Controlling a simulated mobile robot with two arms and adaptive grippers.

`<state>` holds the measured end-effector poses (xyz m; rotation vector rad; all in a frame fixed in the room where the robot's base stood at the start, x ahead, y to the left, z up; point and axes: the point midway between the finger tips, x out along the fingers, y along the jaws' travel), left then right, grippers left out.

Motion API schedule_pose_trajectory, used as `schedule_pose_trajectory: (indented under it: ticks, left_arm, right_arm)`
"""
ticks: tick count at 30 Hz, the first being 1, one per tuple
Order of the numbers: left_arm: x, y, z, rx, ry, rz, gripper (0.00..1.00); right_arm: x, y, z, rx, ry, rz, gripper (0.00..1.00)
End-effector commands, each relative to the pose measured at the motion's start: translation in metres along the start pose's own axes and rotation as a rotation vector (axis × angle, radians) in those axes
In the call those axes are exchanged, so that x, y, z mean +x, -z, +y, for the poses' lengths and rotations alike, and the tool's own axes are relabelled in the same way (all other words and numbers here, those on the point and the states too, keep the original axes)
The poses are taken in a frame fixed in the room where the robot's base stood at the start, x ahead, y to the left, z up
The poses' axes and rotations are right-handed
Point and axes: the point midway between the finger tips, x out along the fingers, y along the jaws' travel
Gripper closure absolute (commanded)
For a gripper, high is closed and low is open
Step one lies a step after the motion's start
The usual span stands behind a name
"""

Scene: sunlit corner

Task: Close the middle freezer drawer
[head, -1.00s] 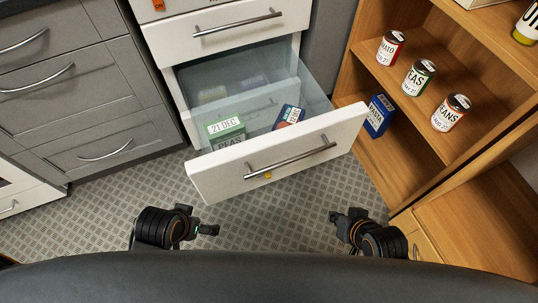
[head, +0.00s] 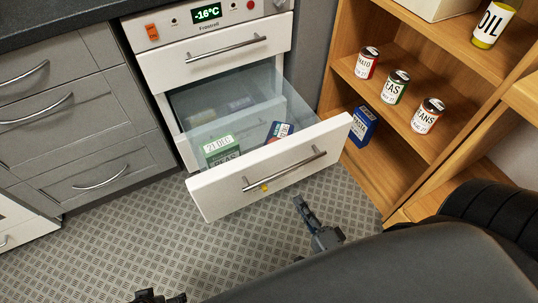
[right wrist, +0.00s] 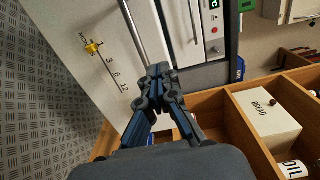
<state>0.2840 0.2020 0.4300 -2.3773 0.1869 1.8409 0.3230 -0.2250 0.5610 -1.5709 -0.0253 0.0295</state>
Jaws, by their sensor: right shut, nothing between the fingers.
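The open freezer drawer has a white front (head: 215,195) with a bar handle (head: 285,172) and clear sides. It is pulled well out and holds a green peas box (head: 220,150) and a blue box (head: 278,131). My right gripper (head: 299,202) is shut and empty, in front of the drawer front and below the handle's right part. In the right wrist view my right gripper (right wrist: 158,70) points at the white front (right wrist: 85,45); contact cannot be told. My left gripper (head: 150,296) shows only partly at the bottom edge; its jaws are unclear.
A shut white drawer (head: 165,68) with a handle is above, under the freezer's display (head: 207,13). A wooden shelf (head: 385,112) with cans and a blue pasta box (head: 361,127) stands close on the right. Grey cabinets (head: 75,120) are left. The floor (head: 130,230) in front is clear.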

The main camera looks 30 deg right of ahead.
Motion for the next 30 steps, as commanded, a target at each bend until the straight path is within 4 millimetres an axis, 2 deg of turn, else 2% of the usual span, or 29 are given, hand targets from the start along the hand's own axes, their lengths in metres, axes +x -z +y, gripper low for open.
schedule_pose_trajectory:
  ticks: [5,15,19,24,30]
  left_arm:
    - [-0.001,0.002,0.0,0.0,0.0,0.003,0.0]
    - [-0.015,0.006,0.001,-0.001,-0.001,0.007,0.0]
    - [-0.021,0.006,0.0,-0.003,0.0,0.008,0.0]
    - [-0.03,0.01,-0.002,-0.006,0.002,0.016,0.0]
    - [-0.034,0.011,-0.003,-0.007,0.004,0.018,0.0]
  right_arm:
    - [0.02,0.0,-0.001,0.003,0.008,0.004,1.0]
    - [0.092,0.0,-0.001,0.001,0.008,0.003,1.0]
    - [0.115,0.0,-0.001,0.001,0.007,0.002,1.0]
    - [0.133,0.0,-0.001,0.001,0.004,0.002,1.0]
    - [0.139,0.0,-0.001,0.0,0.003,0.001,1.0]
